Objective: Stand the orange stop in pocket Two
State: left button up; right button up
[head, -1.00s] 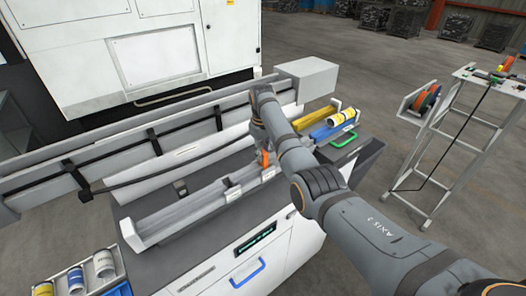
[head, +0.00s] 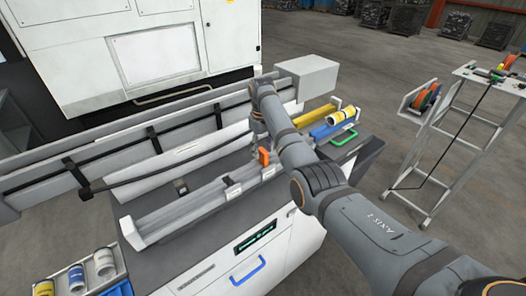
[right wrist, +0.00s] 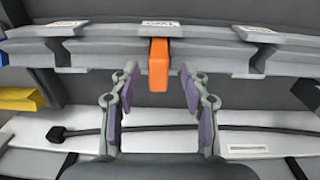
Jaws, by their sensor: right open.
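The orange stop (head: 263,156) stands upright at the long grey rail (head: 195,206) of the loader. In the right wrist view the orange stop (right wrist: 159,62) sits in the middle notch, right by a white label (right wrist: 160,22) that seems to read Two, upside down. Its lower end in the notch is hidden. My right gripper (right wrist: 158,80) is open, with one finger to each side of the stop and gaps between them. In the head view my right gripper (head: 257,137) is small beside the stop and partly hidden by my arm. My left gripper is out of view.
Empty notches lie either side, by a left label (right wrist: 60,29) and a right label (right wrist: 256,33). A black cable (head: 150,181) runs behind the rail. A ladder stand (head: 450,140) is farther right.

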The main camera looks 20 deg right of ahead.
notch_tip(320, 180, up, 10)
jog(key=shift+r, duration=0.2)
jog(key=shift+s+a, duration=0.1)
dwell(0.6)
